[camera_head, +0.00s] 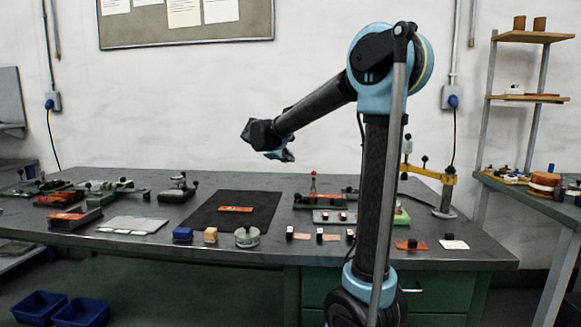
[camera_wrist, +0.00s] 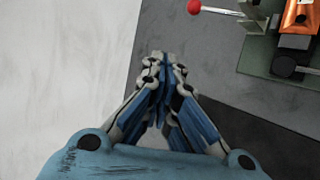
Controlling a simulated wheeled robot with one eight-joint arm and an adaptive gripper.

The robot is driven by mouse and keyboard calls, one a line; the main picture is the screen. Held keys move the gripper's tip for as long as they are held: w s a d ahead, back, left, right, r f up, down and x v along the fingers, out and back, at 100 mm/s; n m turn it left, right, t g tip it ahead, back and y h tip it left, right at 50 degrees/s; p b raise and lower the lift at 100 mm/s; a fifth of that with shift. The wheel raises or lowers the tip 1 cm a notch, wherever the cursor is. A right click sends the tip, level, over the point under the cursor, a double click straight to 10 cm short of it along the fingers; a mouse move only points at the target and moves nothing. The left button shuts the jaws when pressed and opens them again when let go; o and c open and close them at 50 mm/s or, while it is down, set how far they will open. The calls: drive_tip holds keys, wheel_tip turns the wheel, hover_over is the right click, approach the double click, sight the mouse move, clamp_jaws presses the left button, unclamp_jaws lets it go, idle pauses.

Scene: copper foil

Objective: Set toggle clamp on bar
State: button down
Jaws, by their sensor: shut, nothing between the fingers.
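My gripper (camera_head: 288,156) is shut and empty, raised above the back of the table. In the wrist view its fingertips (camera_wrist: 163,60) meet, with nothing between them. A red-knobbed lever (camera_head: 313,181) stands on a fixture at the table's back middle. In the wrist view, the red knob (camera_wrist: 194,7), a green base (camera_wrist: 268,57) and a copper-coloured piece (camera_wrist: 299,17) show at upper right, clear of my fingers. A dark device with a knob (camera_head: 178,189) stands left of the black mat. I cannot tell for certain which item is the toggle clamp or which is the bar.
A black mat (camera_head: 256,209) bears a copper-coloured strip (camera_head: 236,209). Several green fixtures (camera_head: 62,200) and a pale plate (camera_head: 132,225) lie left. A yellow-armed stand (camera_head: 444,196) is right.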

drive_tip(key=shift+s+a+r, duration=0.1)
drive_tip(key=shift+s+r, duration=0.05)
drive_tip(key=shift+r, duration=0.1)
drive_tip(key=shift+f, duration=0.1)
drive_tip(key=shift+w+a+f+m+g+h, duration=0.2)
drive_tip(key=shift+w+f+g+h, duration=0.2)
drive_tip(key=shift+f, duration=0.5)
drive_tip(key=shift+w+a+f+m+g+h, duration=0.1)
drive_tip(key=shift+w+f+m+g+h, duration=0.25)
drive_tip(key=shift+f, duration=0.55)
drive_tip(key=shift+w+a+f+m+g+h, duration=0.1)
drive_tip(key=shift+w+f+g+h, duration=0.15)
drive_tip(key=shift+w+f+h, duration=0.45)
drive_tip(key=shift+s+f, duration=0.2)
drive_tip(key=shift+s, duration=0.05)
drive_tip(key=x, duration=1)
drive_tip(key=shift+f, duration=0.15)
drive_tip(key=shift+s+d+r, duration=0.45)
drive_tip(key=shift+s+r, duration=0.05)
drive_tip(key=shift+s, duration=0.2)
drive_tip(key=shift+s+d+r, duration=0.45)
drive_tip(key=shift+s+r, duration=0.1)
drive_tip(key=shift+s, duration=0.15)
